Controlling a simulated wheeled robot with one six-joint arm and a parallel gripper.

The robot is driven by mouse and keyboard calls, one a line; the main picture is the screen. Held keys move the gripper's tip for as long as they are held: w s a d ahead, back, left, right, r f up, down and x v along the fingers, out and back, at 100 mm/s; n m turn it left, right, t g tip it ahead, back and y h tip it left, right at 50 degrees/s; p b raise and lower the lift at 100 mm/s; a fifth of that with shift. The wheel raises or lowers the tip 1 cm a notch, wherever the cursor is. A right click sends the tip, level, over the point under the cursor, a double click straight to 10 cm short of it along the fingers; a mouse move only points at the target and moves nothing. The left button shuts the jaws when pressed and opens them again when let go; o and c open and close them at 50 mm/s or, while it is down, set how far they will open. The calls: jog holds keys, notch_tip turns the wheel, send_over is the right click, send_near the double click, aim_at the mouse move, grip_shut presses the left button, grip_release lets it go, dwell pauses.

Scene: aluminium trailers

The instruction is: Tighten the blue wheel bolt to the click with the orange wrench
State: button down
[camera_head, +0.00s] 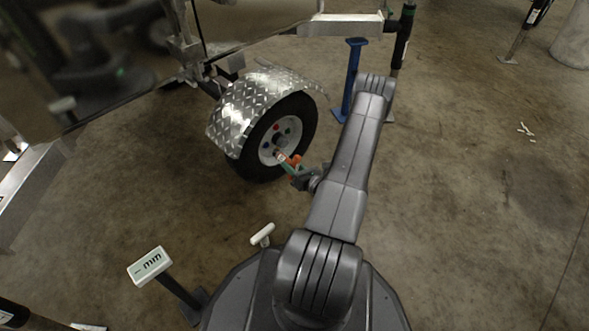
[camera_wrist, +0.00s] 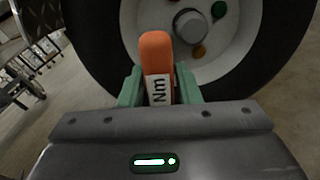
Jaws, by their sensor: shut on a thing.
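The orange wrench (camera_wrist: 155,52) is held between the green fingers of my gripper (camera_wrist: 159,88) in the wrist view, with a white "Nm" label on its shaft. In the head view my gripper (camera_head: 290,167) is close in front of the wheel (camera_head: 308,118), and the wrench (camera_head: 297,160) shows as small orange patches there. A small dark blue spot, seemingly the blue bolt (camera_head: 265,146), is on the left of the pale rim. The wrist view shows a green bolt (camera_wrist: 218,9) and an orange-brown bolt (camera_wrist: 199,52) near the grey hub (camera_wrist: 190,25). Whether the wrench touches any bolt is unclear.
A diamond-plate fender (camera_head: 240,110) covers the tyre's top. A blue stand (camera_head: 352,75) is right of the wheel, behind my arm. A white box with dark marks (camera_head: 150,266) is at lower left. The concrete floor at right is mostly clear.

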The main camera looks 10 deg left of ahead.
aim_at(282, 158)
jog(key=shift+b+x, duration=0.5)
jog(key=shift+x, duration=2.1)
jog(key=m, duration=0.4)
jog(key=shift+m, duration=0.3)
jog(key=m, duration=0.4)
jog(key=shift+m, duration=0.3)
jog(key=n, duration=0.9)
jog(key=m, duration=0.9)
